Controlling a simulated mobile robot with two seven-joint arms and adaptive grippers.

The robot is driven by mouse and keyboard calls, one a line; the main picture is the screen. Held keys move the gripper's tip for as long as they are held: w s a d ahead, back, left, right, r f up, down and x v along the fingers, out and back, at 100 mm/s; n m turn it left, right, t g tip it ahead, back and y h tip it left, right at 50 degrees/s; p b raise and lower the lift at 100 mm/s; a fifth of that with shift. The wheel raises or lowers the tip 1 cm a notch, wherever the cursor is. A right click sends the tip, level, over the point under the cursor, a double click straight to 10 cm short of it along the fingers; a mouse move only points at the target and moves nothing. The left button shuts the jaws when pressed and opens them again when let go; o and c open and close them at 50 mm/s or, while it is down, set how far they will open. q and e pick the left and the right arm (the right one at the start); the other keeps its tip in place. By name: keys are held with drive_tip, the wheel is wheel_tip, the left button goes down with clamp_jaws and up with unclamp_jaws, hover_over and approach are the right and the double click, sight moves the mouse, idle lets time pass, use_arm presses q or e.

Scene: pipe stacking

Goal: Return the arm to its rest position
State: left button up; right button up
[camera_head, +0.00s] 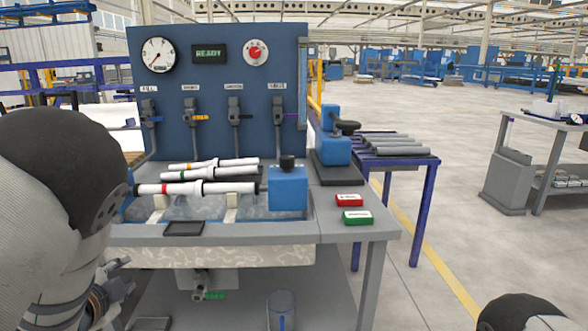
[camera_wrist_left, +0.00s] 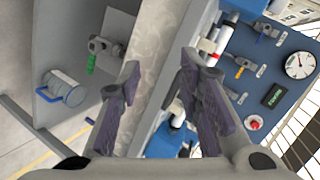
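My left arm (camera_head: 60,190) fills the left edge of the head view, in front of the test bench. My left gripper (camera_head: 115,290) is low at the left, beside the bench's front, and partly hidden by the arm. In the left wrist view its two fingers (camera_wrist_left: 165,105) stand apart with nothing held between them; the bench edge shows behind the gap. A rounded part of my right arm (camera_head: 516,312) shows at the bottom right of the head view. My right gripper is out of view.
White pipes (camera_head: 195,188) lie across the bench's water basin (camera_head: 250,228), beside a blue block (camera_head: 287,188). A red box (camera_head: 348,200) and green box (camera_head: 357,218) sit right. Grey pipes (camera_head: 400,151) lie on a blue-legged table. Floor (camera_head: 470,215) on the right is clear.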

use_arm(q)
drive_tip(key=s+d+f+n+g+p, duration=0.1)
drive_tip(key=s+d+f+n+g, duration=0.2)
drive_tip(key=s+f, duration=0.75)
drive_tip(key=s+f+n+g+p, duration=0.1)
drive_tip(key=s+f+n+g, duration=0.5)
drive_tip(key=s, duration=0.7)
drive_tip(key=s+d+f+n+g+h, duration=0.1)
drive_tip(key=s+d+g, duration=0.2)
drive_tip(key=s, duration=1)
drive_tip(key=s+d+f+n+g+h, duration=0.1)
drive_tip(key=s+d, duration=0.4)
drive_tip(key=s, duration=0.7)
drive_tip(key=f+n+g+p, duration=0.1)
drive_tip(key=g, duration=0.1)
drive_tip(key=shift+s+d+n+g+h, duration=0.2)
drive_tip(key=shift+s+n+g+h, duration=0.1)
drive_tip(key=shift+s, duration=0.1)
use_arm(e)
drive_tip(key=shift+t, duration=0.8)
drive_tip(key=w+r, duration=0.1)
drive_tip(key=r, duration=0.1)
drive_tip(key=w+r, duration=0.2)
